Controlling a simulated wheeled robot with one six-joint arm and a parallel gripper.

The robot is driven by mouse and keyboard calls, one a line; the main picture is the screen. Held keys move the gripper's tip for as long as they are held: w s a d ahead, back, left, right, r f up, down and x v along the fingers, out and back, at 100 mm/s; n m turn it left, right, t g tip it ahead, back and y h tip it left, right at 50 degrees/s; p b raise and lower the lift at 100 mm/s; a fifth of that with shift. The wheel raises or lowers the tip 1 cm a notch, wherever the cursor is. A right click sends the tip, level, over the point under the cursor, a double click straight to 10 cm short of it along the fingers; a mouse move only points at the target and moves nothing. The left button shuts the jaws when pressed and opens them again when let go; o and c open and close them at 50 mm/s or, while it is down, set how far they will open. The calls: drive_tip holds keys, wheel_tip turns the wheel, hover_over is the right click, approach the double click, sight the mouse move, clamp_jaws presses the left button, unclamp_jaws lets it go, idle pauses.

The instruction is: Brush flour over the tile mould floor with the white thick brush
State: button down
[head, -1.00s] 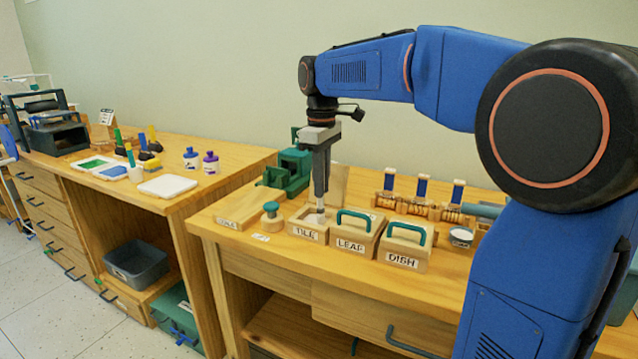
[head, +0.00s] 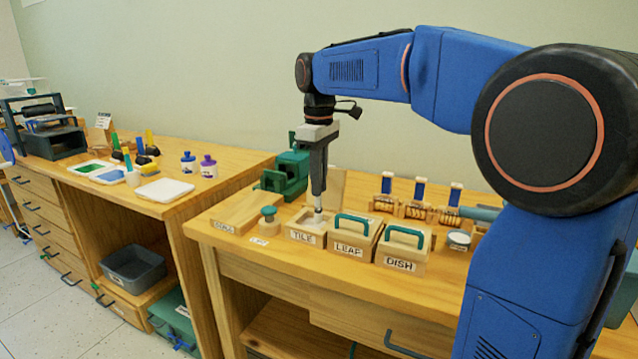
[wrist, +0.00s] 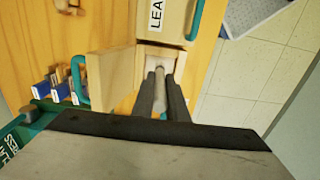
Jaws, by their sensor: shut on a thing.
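The tile mould (head: 303,236) is an open wooden box labelled TILE on the bench, left of the LEAF mould (head: 349,249). My gripper (head: 318,193) points straight down over it, shut on a pale brush (head: 318,212). The brush's lower end reaches down into the tile mould's opening. In the wrist view the brush (wrist: 160,73) shows between the fingers, over the mould's light inside floor (wrist: 155,53). The fingers hide much of the brush, so I cannot tell whether its tip touches the floor. I cannot make out flour clearly.
The DISH mould (head: 402,259) stands to the right, with a small white-topped tub (head: 459,240) beyond it. A green-topped wooden knob (head: 269,218) is close on the left. A green press (head: 291,166) stands behind, and several blue-handled tools (head: 420,194) stand in back.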

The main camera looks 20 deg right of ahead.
drive_tip(key=shift+r, duration=0.1)
drive_tip(key=shift+r, duration=3.95)
